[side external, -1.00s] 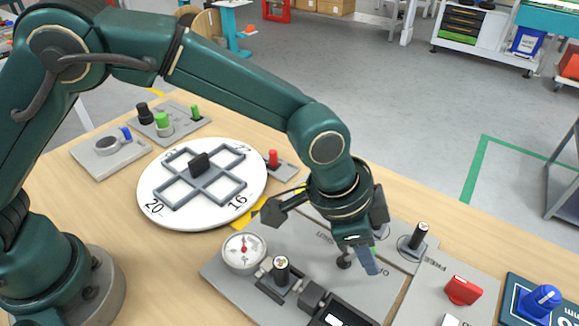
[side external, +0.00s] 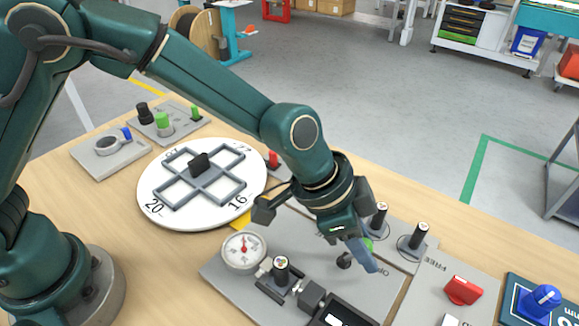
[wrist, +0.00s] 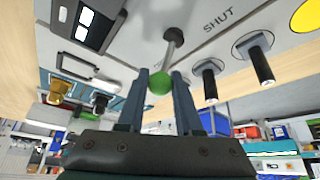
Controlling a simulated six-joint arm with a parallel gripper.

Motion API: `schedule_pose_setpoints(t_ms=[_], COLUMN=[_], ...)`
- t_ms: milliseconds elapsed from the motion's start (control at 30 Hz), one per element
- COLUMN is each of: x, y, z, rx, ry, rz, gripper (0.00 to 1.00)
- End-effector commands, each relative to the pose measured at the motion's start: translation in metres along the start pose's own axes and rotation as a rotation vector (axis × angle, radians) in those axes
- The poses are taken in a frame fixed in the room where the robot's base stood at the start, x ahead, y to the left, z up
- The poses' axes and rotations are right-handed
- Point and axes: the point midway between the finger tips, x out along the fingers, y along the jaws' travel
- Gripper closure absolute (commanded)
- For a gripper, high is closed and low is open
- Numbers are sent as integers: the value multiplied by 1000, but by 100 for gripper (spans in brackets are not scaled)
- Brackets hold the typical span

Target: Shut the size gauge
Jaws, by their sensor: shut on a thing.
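A grey panel (side external: 225,277) carries a round dial (side external: 244,251), a small clamp-like fixture with a black knob (side external: 281,268) and a dark block with a lit display (side external: 340,316). I cannot tell for certain which part is the size gauge. A lever with a green ball knob (wrist: 160,84) rises from its pivot (wrist: 173,36) on the panel. The word SHUT is printed near it in the wrist view. My gripper (side external: 366,258) is tilted, with its blue fingers on either side of the green ball, shut on it. The fingers partly hide the ball in the side view.
Two black-topped posts (side external: 378,218) and (side external: 418,236) stand close beside my gripper. A red knob (side external: 463,290) and a blue knob (side external: 540,301) sit to the right. A white turntable (side external: 155,190) lies behind left.

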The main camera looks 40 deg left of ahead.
Motion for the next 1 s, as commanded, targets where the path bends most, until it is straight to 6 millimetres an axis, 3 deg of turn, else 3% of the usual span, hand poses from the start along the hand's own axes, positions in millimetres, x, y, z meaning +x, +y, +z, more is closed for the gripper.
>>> schedule_pose_setpoints(t_ms=[333,367,400,433,767,1000], x=[-1,-1,-1,0,-2,-26], y=[1,1,0,0,-1,-1], z=[3,3,3,3,2,1], rx=[-1,-1,-1,-1,-3,-2], ry=[-5,-5,-5,-5,0,3], rz=[6,6,5,5,1,0], gripper=[100,59,43,37,37,37])
